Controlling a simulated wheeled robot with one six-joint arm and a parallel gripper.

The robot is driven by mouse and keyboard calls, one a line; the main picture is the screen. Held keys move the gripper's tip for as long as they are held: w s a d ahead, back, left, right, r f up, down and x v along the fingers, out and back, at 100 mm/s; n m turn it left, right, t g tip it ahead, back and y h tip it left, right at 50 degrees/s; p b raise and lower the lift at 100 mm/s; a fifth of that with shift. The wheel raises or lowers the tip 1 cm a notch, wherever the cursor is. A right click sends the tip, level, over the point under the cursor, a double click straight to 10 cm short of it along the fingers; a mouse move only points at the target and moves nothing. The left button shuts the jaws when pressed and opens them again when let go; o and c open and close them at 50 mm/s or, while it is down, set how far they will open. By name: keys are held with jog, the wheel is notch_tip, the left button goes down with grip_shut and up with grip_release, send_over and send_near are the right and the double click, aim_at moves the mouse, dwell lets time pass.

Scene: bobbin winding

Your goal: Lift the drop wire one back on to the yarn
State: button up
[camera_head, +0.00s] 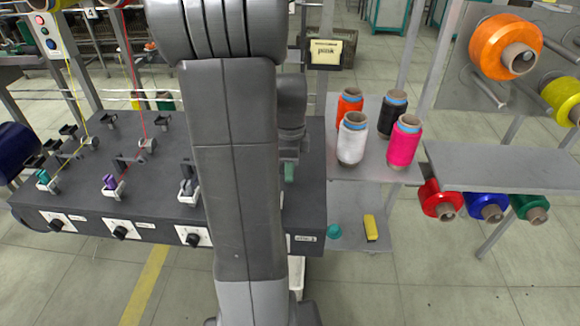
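The winding machine (130,212) has a dark top with several stations. At the leftmost station, a yellow yarn (97,108) comes down from above to small dark guides and a teal bobbin (44,177). Small dark parts (69,130) stand around this yarn; which one is drop wire one, and whether it touches the yarn, is too small to tell. A red yarn (127,60) runs down at the second station, with a purple bobbin (109,183). My wrist (291,120) is over the machine's right part, well right of the yellow yarn. My gripper's fingertips are hidden or unclear.
My arm hides the machine's middle right. Orange, black, white (352,142) and pink (404,141) cones stand on a shelf right of the machine. A yellow object (370,228) lies on a lower shelf. Large spools (497,50) hang on a rack at right. Floor (420,300) in front is clear.

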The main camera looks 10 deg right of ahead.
grip_shut()
jog(key=shift+r, duration=0.15)
jog(key=h, duration=0.1)
jog(key=r+h, duration=0.1)
jog(key=h, duration=0.1)
jog(key=shift+w+a+r+g, duration=0.1)
jog(key=shift+a+r+g, duration=0.2)
jog(key=shift+g, duration=0.1)
jog(key=shift+w+a+r+g+h+b, duration=0.1)
jog(key=shift+a+r+g+h+b, duration=0.2)
jog(key=shift+r+h+b, duration=0.45)
jog(key=shift+w+a+r+g+h+b, duration=0.1)
jog(key=shift+a+r+g+h+b, duration=0.15)
jog(key=shift+h+b, duration=0.5)
jog(key=shift+a+r+g+h+b, duration=0.3)
jog(key=shift+r+h+b, duration=0.15)
jog(key=shift+h, duration=0.55)
